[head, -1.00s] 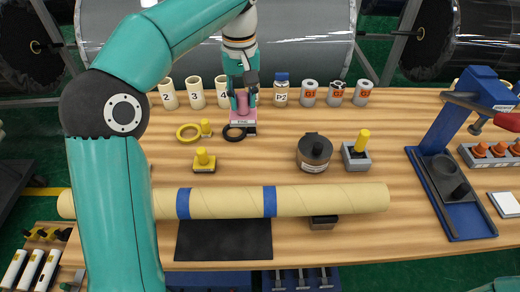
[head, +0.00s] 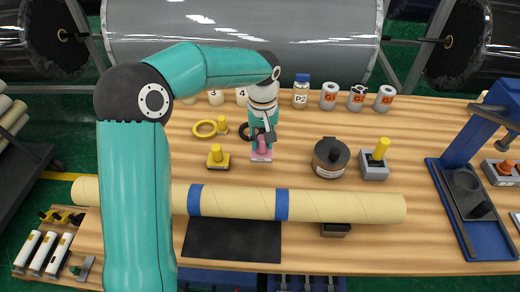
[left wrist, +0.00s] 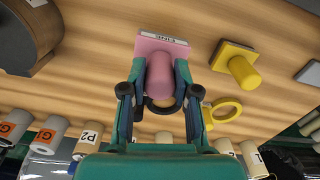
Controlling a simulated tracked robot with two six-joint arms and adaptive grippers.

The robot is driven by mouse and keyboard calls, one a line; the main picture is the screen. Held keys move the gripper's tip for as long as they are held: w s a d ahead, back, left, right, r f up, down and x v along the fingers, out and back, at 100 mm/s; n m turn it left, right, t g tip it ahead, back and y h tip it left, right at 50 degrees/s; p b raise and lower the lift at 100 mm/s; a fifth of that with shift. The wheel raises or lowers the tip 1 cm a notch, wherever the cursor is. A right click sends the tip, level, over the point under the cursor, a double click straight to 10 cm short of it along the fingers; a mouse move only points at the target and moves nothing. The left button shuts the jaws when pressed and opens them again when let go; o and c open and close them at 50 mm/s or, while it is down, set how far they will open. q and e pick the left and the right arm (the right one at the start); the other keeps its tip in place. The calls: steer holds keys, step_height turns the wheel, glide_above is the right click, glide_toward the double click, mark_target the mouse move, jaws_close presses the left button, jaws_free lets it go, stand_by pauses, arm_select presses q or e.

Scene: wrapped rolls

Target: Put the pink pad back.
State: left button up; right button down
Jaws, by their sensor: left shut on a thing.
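The pink pad (head: 261,155) is a pink block with an upright round handle and a white label reading FINE. My left gripper (head: 263,138) is shut on its handle, with a finger on each side; the left wrist view shows the pad (left wrist: 160,75) between the fingers (left wrist: 158,95). The pad is in front of a black ring (head: 249,133), between the yellow pad and the dark round pot. I cannot tell whether its base touches the table. My right gripper is out of view.
A yellow pad (head: 218,159) stands to the left, with a yellow ring (head: 204,129) behind it. A long tan roll (head: 240,203) with blue bands lies in front.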

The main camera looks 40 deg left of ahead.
mark_target(262, 153)
arm_select(q)
steer(key=shift+f, duration=2.2)
steer(key=o, duration=1)
steer(key=shift+f, duration=0.1)
step_height(262, 153, up, 12)
steer(key=shift+r, duration=0.15)
